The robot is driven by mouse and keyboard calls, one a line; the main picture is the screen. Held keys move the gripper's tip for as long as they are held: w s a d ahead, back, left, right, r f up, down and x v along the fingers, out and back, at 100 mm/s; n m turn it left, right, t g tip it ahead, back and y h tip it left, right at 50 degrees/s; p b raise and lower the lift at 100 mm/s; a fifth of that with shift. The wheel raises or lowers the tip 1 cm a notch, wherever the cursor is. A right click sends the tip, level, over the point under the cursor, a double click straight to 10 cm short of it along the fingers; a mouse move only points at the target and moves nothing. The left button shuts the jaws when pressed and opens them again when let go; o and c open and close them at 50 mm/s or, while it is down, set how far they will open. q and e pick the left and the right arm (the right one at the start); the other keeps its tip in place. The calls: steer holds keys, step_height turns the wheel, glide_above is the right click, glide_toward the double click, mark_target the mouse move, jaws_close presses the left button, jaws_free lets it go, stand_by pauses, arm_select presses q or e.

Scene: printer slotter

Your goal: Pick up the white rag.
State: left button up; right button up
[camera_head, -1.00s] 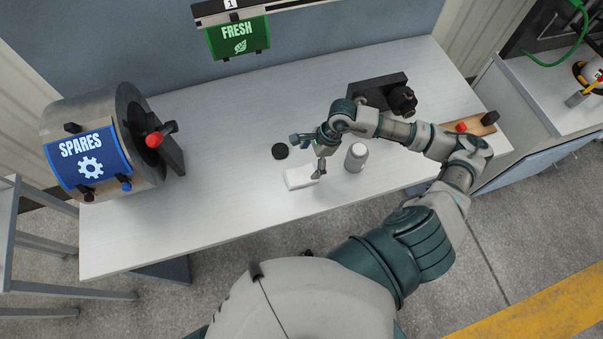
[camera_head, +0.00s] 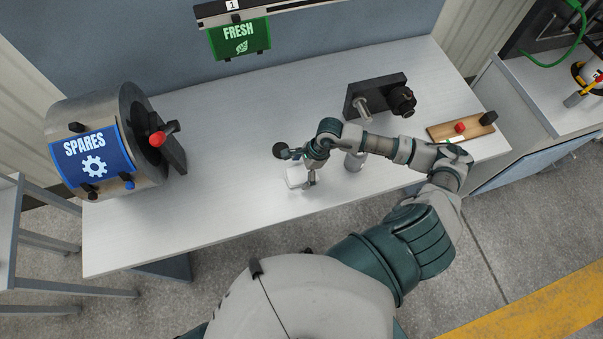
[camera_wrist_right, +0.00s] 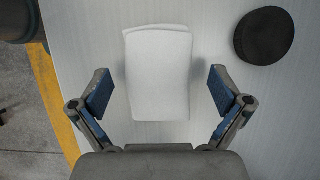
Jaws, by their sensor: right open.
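The white rag (camera_head: 296,176) lies folded flat on the light table (camera_head: 230,120), near its front edge. In the right wrist view the rag (camera_wrist_right: 158,75) is a pale folded rectangle between the two blue-padded fingers. My right gripper (camera_head: 298,168) is over the rag in the head view, and its arm hides part of it. In the right wrist view the right gripper (camera_wrist_right: 160,92) is open, with a finger on each side of the rag and a gap to both. My left gripper is not in view.
A black round disc (camera_head: 280,150) lies beside the rag, also in the wrist view (camera_wrist_right: 264,35). A grey bottle (camera_head: 355,160) stands partly behind my arm. A SPARES drum (camera_head: 100,150), a black fixture (camera_head: 376,94) and a wooden block (camera_head: 448,131) are on the table. The table's left-middle is clear.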

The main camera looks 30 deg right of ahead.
steer(key=shift+f+b, duration=0.25)
steer(key=shift+b, duration=0.1)
stand_by(0.4)
steer(key=c, duration=1.2)
